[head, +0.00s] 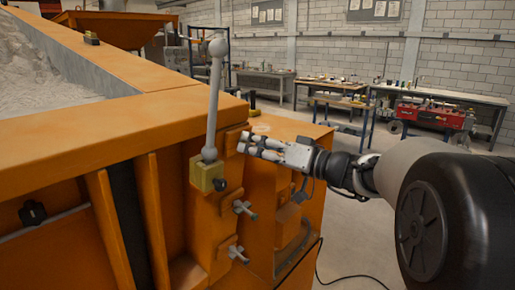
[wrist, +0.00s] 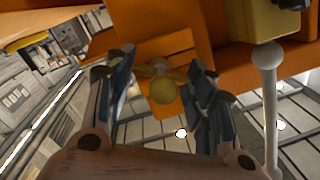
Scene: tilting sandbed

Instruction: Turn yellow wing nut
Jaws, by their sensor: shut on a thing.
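The yellow wing nut (wrist: 165,90) shows in the wrist view, in front of an orange plate and between the fingers of my gripper (wrist: 163,72). Its wings reach toward both fingers. In the head view my gripper (head: 243,141) comes in from the right and its fingertips are at the upper part of the orange frame's corner. There the fingers hide the yellow wing nut. My gripper is shut on the wing nut.
A grey lever (head: 214,100) with a ball top rises from a yellow block (head: 207,175) left of my gripper. Two other wing nuts, an upper one (head: 243,207) and a lower one (head: 238,255), sit below. The orange sandbed (head: 95,120) fills the left. Workbenches stand far behind.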

